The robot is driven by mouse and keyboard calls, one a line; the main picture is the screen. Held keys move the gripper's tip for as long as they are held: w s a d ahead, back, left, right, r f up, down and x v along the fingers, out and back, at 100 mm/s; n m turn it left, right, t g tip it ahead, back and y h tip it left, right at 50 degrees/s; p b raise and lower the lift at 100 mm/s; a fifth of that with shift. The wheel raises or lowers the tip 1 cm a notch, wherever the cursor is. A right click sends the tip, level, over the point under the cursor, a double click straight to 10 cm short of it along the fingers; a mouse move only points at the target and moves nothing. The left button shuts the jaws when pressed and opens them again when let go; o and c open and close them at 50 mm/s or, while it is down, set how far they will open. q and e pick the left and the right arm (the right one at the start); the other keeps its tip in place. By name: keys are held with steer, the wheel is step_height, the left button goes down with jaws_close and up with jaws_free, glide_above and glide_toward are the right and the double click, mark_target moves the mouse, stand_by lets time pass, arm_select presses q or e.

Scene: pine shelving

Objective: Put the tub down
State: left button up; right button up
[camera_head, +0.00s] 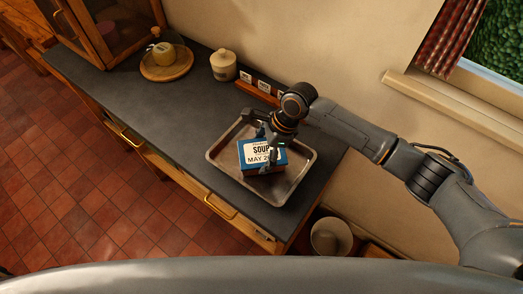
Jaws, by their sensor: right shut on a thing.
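The tub (254,156) is a small blue container with a white label reading "SOUP" and "MAY". It is in the metal tray (309,158) or just above it; I cannot tell whether it touches the tray's bottom. The tray lies on the dark counter near its right end. My right gripper (267,150) is shut on the tub from above and behind, with the arm coming in from the right. The gripper hides part of the tub's top and right side. My left gripper is not in view.
A cream lidded jar (223,65) and a wooden card rack (256,93) stand along the wall. The counter (140,107) is bare left of the tray. A pale bin (330,237) stands below its right end.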

steer(key=o, duration=1.4)
steer(key=shift+f, duration=0.1)
steer(key=shift+c, duration=0.2)
steer(key=shift+w+d+r, duration=0.1)
steer(key=shift+r, duration=0.35)
steer(key=b+v, duration=0.1)
steer(key=v, duration=1)
steer(key=shift+r, duration=0.15)
steer(key=shift+d, duration=0.1)
